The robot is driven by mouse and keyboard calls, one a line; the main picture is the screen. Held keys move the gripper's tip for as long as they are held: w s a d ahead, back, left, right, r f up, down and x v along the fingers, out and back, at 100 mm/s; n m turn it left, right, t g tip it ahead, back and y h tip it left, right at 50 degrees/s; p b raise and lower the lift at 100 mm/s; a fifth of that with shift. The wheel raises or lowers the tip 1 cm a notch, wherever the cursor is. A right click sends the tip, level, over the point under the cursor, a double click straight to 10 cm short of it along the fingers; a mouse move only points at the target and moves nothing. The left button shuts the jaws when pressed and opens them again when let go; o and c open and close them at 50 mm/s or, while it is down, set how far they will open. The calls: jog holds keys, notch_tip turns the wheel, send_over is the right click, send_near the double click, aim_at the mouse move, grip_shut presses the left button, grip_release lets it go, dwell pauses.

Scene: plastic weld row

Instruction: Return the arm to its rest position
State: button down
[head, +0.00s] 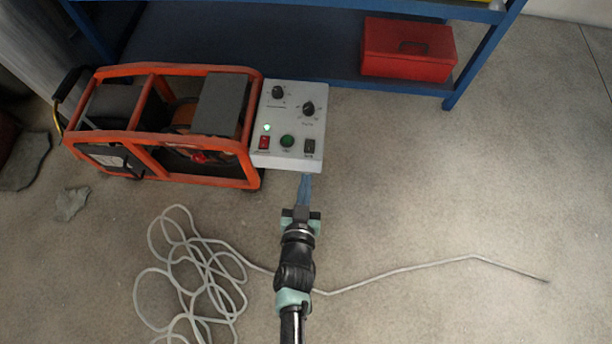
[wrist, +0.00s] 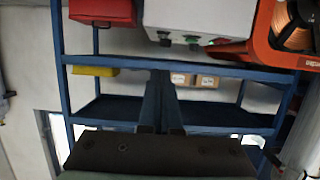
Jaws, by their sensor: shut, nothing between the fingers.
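My gripper (head: 305,178) is at the lower edge of the grey control box (head: 290,135) in the head view, with my arm reaching up from the bottom of the picture. Its blue fingers are together and hold nothing. In the wrist view the shut fingers (wrist: 160,78) point up toward the control box (wrist: 185,20), and a gap to it cannot be judged exactly.
The orange-framed machine (head: 160,125) adjoins the control box on the left. A blue shelf (head: 250,45) with a red toolbox (head: 408,50) stands behind. A pale cable (head: 200,270) lies coiled on the floor and runs under my arm. The floor at right is mostly clear.

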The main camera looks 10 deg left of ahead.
dwell(0.4)
jog(key=w+a+r+t+y, duration=0.1)
jog(key=w+r+t, duration=0.1)
jog(key=w+r, duration=0.5)
jog(key=w+r+t, duration=0.1)
jog(key=w+r, duration=0.3)
jog(key=r, duration=0.6)
jog(key=w+r+n+t+y, duration=0.2)
jog(key=w+r+t, duration=0.1)
jog(key=r, duration=2.3)
jog(key=s+d+r+m+t+h, duration=0.1)
jog(key=s+r+t, duration=0.1)
jog(key=s+r, duration=0.6)
jog(key=s+d+r+t+h, duration=0.1)
jog(key=s+d+r+t, duration=0.15)
jog(key=r, duration=0.95)
jog(key=s+d+r+m+t+h, duration=0.1)
jog(key=s+r+t, duration=0.1)
jog(key=s+r, duration=0.6)
notch_tip(320, 180, up, 36)
jog(key=p, duration=3.3)
jog(key=shift+w+a, duration=0.15)
jog(key=shift+w, duration=0.3)
